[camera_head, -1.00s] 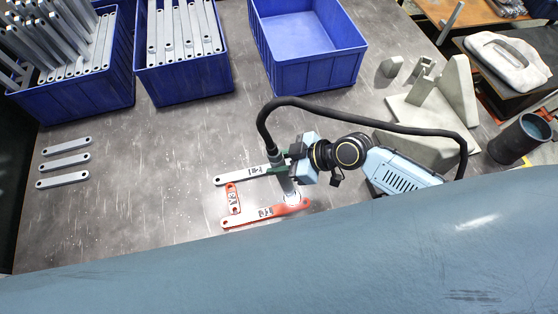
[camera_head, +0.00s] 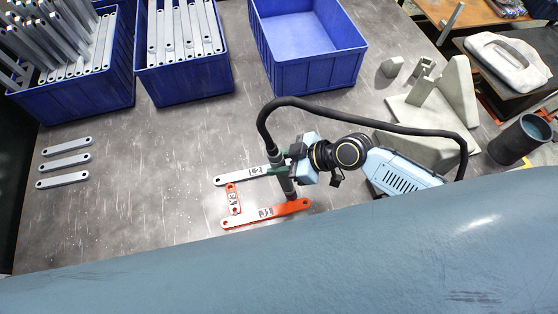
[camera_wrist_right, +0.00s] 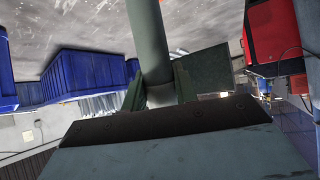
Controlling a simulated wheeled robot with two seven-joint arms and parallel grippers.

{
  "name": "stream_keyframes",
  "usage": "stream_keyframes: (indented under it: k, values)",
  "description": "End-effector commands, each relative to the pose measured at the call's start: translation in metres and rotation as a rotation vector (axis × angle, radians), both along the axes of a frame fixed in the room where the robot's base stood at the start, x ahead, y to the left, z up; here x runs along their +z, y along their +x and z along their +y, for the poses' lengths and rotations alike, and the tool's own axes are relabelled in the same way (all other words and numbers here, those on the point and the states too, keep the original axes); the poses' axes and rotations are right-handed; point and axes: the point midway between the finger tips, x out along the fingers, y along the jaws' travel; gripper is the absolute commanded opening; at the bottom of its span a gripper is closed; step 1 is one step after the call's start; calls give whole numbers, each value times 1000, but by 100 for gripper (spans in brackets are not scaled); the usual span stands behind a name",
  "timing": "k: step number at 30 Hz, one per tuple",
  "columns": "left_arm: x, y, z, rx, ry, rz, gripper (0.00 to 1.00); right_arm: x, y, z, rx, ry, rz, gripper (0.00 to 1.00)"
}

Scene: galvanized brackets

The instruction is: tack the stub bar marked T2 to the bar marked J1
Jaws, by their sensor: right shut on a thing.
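The stub bar bridges the left parts of the two long bars. Each carries a dark mark on a label, too small to read surely. My right gripper (camera_head: 284,169) is shut on a grey-green cylindrical tool (camera_head: 288,188) with a black hose. Its lower end is over the right part of the lower bar; contact cannot be told. The tool also shows between the fingers in the right wrist view (camera_wrist_right: 150,40).
Two blue bins (camera_head: 120,92) (camera_head: 185,87) with grey bars stand at upper left; an empty blue bin (camera_head: 312,74) stands right of them. Several loose bars (camera_head: 65,162) lie at left. A pale angled fixture (camera_head: 420,115) and a dark cylinder (camera_head: 513,140) stand at right.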

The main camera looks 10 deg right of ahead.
Motion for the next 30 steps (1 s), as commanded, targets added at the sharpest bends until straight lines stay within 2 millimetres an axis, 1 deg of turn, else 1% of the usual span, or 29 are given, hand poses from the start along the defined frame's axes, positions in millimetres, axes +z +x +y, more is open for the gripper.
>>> stream_keyframes:
  k: [4,8,11,16,19,30]
  values:
    - [0,0,0,0,0,0,36,-3,-2,-1,1,-4,6,6]
    - [4,0,0,0,0,0,36,2,-2,-1,1,-5,6,6]
    - [13,0,0,0,0,0,36,14,-1,-1,1,-4,4,6]
    - [33,0,0,0,0,0,36,40,0,0,1,-2,0,6]
    - [41,0,0,0,0,0,36,50,0,0,0,-1,0,6]
    - [40,0,0,0,0,0,36,50,0,0,0,0,0,6]
